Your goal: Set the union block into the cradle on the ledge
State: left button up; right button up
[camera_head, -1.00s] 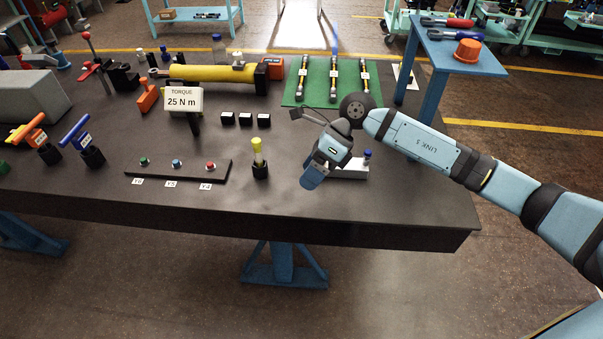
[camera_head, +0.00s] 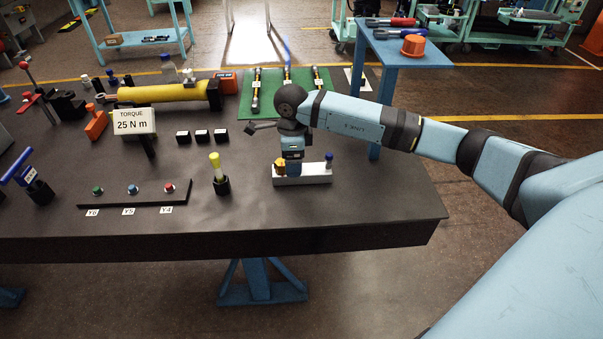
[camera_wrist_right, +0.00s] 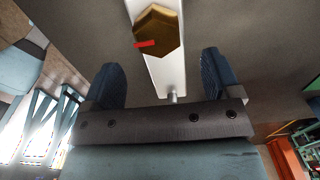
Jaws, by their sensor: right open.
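A brass-coloured hexagonal block (camera_wrist_right: 157,30) with a red mark, which looks like the union block, is on a pale metal bar (camera_wrist_right: 163,72) in the right wrist view. In the head view the block shows as a small orange piece (camera_head: 280,167) at the left part of the bar (camera_head: 313,178) on the bench. My right gripper (camera_head: 292,168) points down over the bar, beside the block. Its two fingers are wide apart in the wrist view (camera_wrist_right: 160,78), with nothing gripped. I cannot make out which part is the cradle. My left gripper is not in view.
A blue-topped post (camera_head: 329,160) stands at the bar's right end. A yellow-topped piece in a black holder (camera_head: 220,180) and a button strip (camera_head: 130,192) are to the left. The bench front is clear.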

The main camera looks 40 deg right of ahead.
jog(key=f, duration=0.5)
jog(key=shift+w+d+f, duration=0.15)
jog(key=shift+d, duration=0.05)
jog(key=c, duration=1.2)
jog(key=shift+o, duration=0.2)
notch_tip(320, 180, up, 20)
